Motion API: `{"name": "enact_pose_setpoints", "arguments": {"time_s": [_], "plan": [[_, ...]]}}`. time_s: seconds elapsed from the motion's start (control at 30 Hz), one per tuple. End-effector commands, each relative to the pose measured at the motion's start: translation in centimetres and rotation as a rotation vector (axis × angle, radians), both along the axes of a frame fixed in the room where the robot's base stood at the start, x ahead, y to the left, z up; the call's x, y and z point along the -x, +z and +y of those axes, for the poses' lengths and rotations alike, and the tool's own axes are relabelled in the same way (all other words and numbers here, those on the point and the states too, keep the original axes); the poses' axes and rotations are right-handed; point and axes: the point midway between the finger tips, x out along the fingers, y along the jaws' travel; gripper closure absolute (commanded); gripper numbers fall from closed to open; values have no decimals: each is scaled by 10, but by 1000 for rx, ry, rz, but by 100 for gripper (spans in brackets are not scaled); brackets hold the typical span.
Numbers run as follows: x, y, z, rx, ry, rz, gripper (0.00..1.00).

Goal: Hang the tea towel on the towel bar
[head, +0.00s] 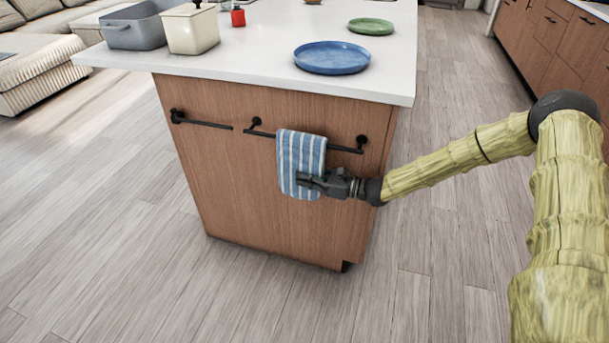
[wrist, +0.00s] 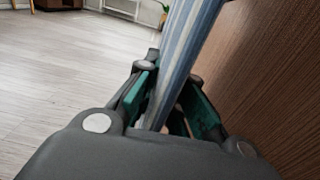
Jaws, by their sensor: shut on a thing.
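The tea towel (head: 299,155), blue with white stripes, hangs in front of the cabinet end panel. Its upper edge covers part of the black right-hand towel bar (head: 343,149), and it appears draped over it. The part behind the bar is hidden. My gripper (head: 305,181) reaches in from the right at the towel's lower part. In the wrist view the green-padded fingers of my gripper (wrist: 172,100) are shut on the towel (wrist: 188,40), which runs upward from between them beside the wood panel.
A second black bar (head: 205,124) is fixed left of the towel bar on the wood panel (head: 255,210). The floor around is clear.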

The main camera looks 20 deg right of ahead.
Motion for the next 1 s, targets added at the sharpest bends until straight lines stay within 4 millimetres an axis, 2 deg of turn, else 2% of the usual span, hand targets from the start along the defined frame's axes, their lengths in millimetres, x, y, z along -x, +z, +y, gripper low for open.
{"name": "enact_pose_setpoints", "arguments": {"time_s": [0.57, 0.6, 0.7, 1.0], "plan": [[0, -8, -1, -1, -1, -1, 100], [0, -7, -1, 0, -1, 0, 82], [0, -7, -1, 0, -1, 0, 68], [0, -6, -1, 0, -1, 0, 68]]}}
